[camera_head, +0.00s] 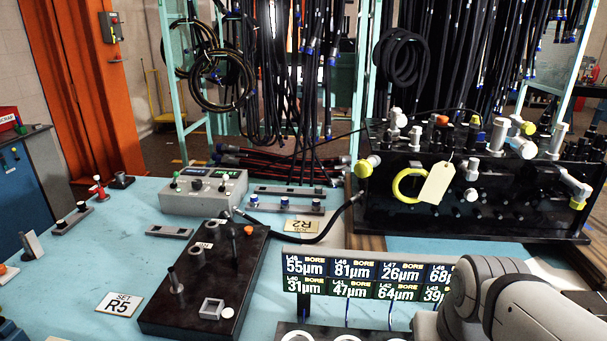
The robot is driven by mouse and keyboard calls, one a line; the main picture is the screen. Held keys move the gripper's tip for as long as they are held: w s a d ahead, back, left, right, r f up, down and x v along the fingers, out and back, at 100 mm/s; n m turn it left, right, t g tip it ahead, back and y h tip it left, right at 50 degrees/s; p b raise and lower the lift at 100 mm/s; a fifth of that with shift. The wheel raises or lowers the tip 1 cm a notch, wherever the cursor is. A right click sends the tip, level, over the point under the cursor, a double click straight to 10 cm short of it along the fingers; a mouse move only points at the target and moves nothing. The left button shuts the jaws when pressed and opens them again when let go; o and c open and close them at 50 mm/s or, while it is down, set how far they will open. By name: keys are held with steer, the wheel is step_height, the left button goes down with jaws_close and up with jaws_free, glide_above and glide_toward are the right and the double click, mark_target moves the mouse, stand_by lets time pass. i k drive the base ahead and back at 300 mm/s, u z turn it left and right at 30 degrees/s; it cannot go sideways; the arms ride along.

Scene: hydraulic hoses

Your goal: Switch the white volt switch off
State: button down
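A grey control box (203,191) with small lit green displays stands on the blue table, left of centre. Small knobs or levers stand on its top, one with a green tip (174,176) at the left and one with a pale tip (225,178) at the right. I cannot tell for sure which is the white volt switch, nor its position; the labels are too small to read. Links of my arm show at the bottom right corner, well away from the box. My gripper is outside the picture.
A black fixture plate (207,275) with posts lies in front of the box. A bore label board (368,275) stands between it and my arm. A black manifold block (470,185) with fittings stands at the right. A hose (310,238) curves across the table. Hoses hang behind.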

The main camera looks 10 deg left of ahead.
mark_target(224, 181)
steer(key=z, duration=1.5)
steer(key=k, duration=1.65)
steer(key=u, duration=2.55)
steer(key=i, duration=0.95)
steer(key=u, duration=0.05)
